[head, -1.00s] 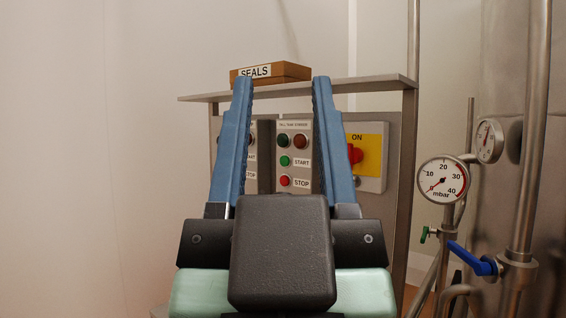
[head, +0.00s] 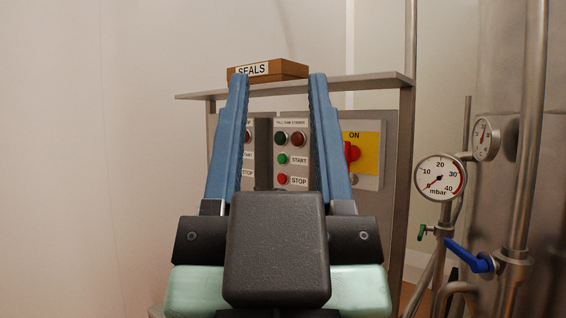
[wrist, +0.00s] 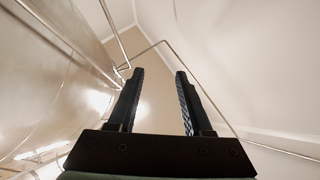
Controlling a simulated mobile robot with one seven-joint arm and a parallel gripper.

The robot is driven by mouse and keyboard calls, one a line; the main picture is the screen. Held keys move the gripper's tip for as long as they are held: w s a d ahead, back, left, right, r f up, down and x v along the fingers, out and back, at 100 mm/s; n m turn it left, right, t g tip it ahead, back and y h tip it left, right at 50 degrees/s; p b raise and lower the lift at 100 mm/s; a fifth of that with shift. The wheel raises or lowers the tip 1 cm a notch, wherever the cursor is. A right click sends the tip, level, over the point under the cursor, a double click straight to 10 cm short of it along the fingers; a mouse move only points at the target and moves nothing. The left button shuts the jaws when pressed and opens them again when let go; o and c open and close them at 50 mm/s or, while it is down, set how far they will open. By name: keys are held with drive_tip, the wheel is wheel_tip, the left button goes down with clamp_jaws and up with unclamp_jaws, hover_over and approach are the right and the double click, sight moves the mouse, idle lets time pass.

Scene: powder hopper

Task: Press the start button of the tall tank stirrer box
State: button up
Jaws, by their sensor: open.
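The tall tank stirrer box (head: 292,147) is a grey panel on the rack, seen between my fingers in the head view. Its green start button (head: 282,159) has a START label beside it. Above are a dark green lamp and a dark red lamp, and below is a red stop button (head: 282,180). My gripper (head: 279,78) is open and empty, with its blue fingers raised in front of the panel. The wrist view shows the same open fingers (wrist: 159,72) but no box. How far the fingertips are from the panel I cannot tell.
A second button box (head: 252,150) is partly hidden by the left finger. A yellow plate with a red ON switch (head: 353,152) sits to the right. A SEALS carton (head: 268,70) lies on the shelf (head: 375,80). A gauge (head: 440,177) and blue-handled valve (head: 468,256) stand right.

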drive_tip(key=shift+c, duration=0.3)
clamp_jaws()
idle(1.6)
